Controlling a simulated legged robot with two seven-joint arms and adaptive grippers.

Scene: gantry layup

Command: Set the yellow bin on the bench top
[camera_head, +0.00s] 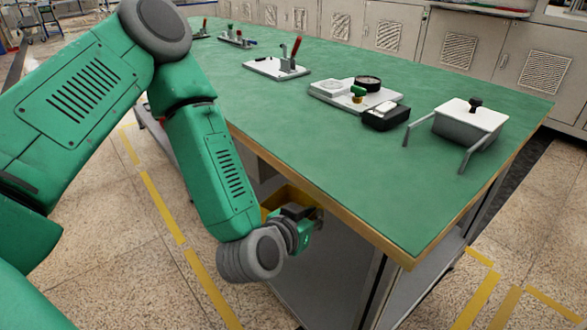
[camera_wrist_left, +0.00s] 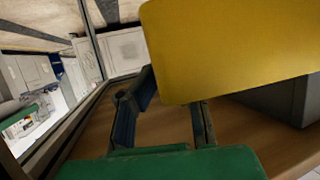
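The yellow bin (camera_head: 287,198) shows in the head view just under the near edge of the green bench top (camera_head: 330,130), mostly hidden by my left arm and the bench. In the left wrist view the bin (camera_wrist_left: 235,45) is large and close, at the upper right. My left gripper (camera_head: 314,226) is below the bench edge, beside the bin. In the wrist view its two dark fingers stand apart, with brown surface visible between them. The bin covers the tip of one finger, so contact is unclear. My right gripper is not in view.
A grey lidded box with handles (camera_head: 470,125), a gauge fixture (camera_head: 357,95), a black block (camera_head: 386,117) and a red-handled clamp (camera_head: 284,65) stand on the bench. Its near half is clear. A grey box (camera_wrist_left: 285,100) is behind the bin.

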